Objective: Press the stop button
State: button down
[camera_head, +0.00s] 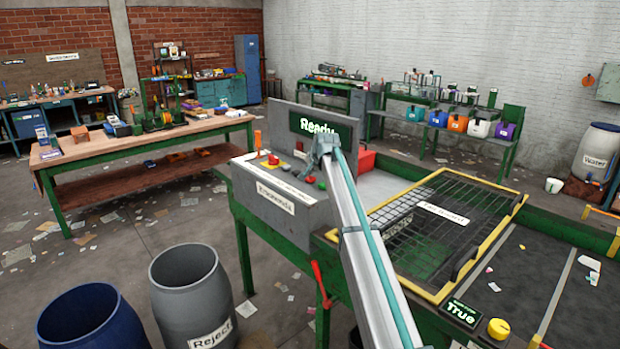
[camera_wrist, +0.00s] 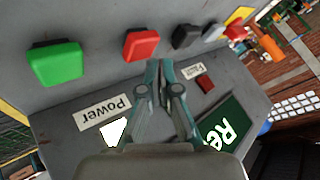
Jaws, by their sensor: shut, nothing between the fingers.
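The control panel (camera_head: 275,196) carries a row of buttons on its ledge. A red button (camera_wrist: 141,43) sits between a green button (camera_wrist: 55,63) and a black one (camera_wrist: 186,36); in the head view the red button (camera_head: 310,179) is left of my gripper (camera_head: 325,143). A red mushroom-shaped button (camera_head: 272,160) stands on a yellow patch farther left. No readable label says stop. In the wrist view my gripper (camera_wrist: 160,66) is shut and empty, its tips just below the red button in the picture. I cannot tell whether they touch the panel.
A display (camera_head: 318,128) reading "Ready" stands upright behind the buttons. A small red lamp or button (camera_wrist: 205,83) is near the tips. A wire mesh guard (camera_head: 440,228) with a yellow frame lies to the right. A red lever (camera_head: 320,283) hangs at the front.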

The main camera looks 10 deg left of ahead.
aim_at(311, 178)
jog(key=shift+r, duration=0.2)
jog(key=shift+r+p, duration=0.9)
jog(key=shift+r, duration=1.5)
